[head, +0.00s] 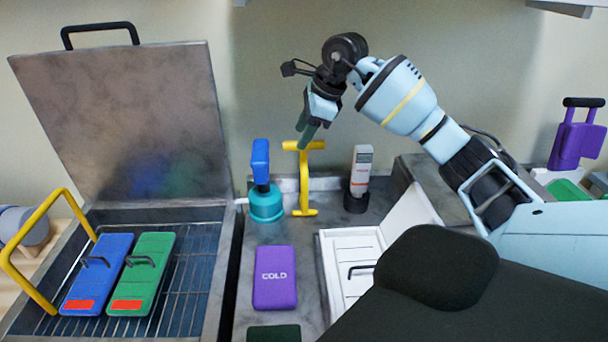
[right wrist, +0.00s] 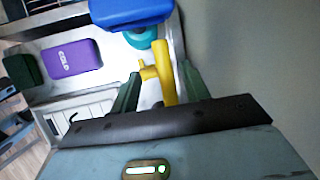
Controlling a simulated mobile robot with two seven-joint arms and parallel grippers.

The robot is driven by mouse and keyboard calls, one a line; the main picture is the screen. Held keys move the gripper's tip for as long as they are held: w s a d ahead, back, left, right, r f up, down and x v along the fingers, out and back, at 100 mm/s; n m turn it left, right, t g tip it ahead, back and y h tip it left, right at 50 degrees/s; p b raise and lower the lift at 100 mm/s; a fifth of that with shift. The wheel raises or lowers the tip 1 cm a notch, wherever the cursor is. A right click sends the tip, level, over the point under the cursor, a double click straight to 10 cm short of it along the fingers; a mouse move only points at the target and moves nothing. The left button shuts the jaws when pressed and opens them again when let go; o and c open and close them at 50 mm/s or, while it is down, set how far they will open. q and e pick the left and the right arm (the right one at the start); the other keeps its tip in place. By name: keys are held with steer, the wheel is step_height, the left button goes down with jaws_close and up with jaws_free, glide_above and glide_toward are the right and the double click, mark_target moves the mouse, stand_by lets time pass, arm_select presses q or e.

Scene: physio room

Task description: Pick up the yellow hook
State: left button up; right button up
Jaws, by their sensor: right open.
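The yellow hook (head: 304,185) stands upright on the grey counter by the back wall, with a crossbar on top and a short foot below. My right gripper (head: 306,137) is above it, pointing down, its fingertips at the height of the crossbar. In the right wrist view the yellow hook (right wrist: 163,73) shows between the two spread green fingers of my right gripper (right wrist: 160,80), with gaps on both sides. The gripper is open and holds nothing. The hook's lower part is mostly hidden in that view. My left gripper is not seen.
A blue-topped teal holder (head: 266,203) stands close left of the hook, and a grey-white device (head: 361,175) stands right. A purple COLD pack (head: 275,278) and a white tray (head: 327,285) lie in front. An open metal unit (head: 205,225) with two packs is at left.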

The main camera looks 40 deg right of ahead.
mark_target(304, 178)
steer(key=shift+d+p+x, duration=0.1)
steer(key=shift+d+x, duration=0.05)
steer(key=shift+x, duration=1)
steer(key=shift+d+p+x, duration=0.1)
steer(key=shift+d+x, duration=0.1)
steer(key=shift+x, duration=0.95)
steer(key=shift+d+p+x, duration=0.1)
steer(key=shift+d+x, duration=0.05)
steer(key=shift+x, duration=1)
steer(key=shift+s+f, duration=0.1)
jaws_close()
